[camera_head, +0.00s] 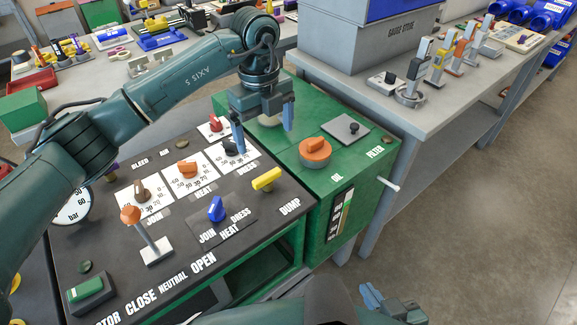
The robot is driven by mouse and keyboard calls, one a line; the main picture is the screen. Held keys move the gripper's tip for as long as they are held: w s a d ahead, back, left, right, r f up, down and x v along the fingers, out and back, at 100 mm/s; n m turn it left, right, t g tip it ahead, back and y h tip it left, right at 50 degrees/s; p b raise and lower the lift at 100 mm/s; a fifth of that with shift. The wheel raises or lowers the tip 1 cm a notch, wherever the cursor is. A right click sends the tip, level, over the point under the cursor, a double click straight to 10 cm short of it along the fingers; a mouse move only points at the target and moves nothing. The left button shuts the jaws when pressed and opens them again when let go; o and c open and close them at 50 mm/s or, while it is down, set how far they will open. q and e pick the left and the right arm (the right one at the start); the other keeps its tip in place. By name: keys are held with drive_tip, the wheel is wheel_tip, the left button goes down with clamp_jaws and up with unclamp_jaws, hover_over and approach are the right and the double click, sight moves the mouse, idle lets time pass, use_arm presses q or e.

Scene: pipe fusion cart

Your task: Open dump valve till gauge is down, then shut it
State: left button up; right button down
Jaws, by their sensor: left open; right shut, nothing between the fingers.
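The dump valve is a yellow lever handle (266,180) beside the DUMP label on the black panel (180,262). Its handle lies slanted, right end higher in the picture. The gauge (74,207) is a white dial marked bar at the panel's left edge; my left arm covers part of it, and I cannot read its needle. My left gripper (264,136) is open and points down over the panel's back right corner, beyond the yellow handle and apart from it. My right gripper (388,306) is shut and empty at the bottom, right of the cart.
An orange cap (315,150) sits on the green cart top. A grey bench (435,110) with tools stands right; floor is clear at lower right.

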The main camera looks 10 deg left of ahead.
sight(267, 175)
use_arm(q)
drive_tip(key=f, duration=0.6)
drive_tip(key=f+p, duration=0.1)
drive_tip(key=f, duration=0.5)
drive_tip(key=shift+w+a+f, duration=0.15)
drive_tip(key=shift+a+f, duration=0.05)
drive_tip(key=shift+f, duration=0.15)
drive_tip(key=shift+c, duration=0.3)
drive_tip(key=c, duration=0.9)
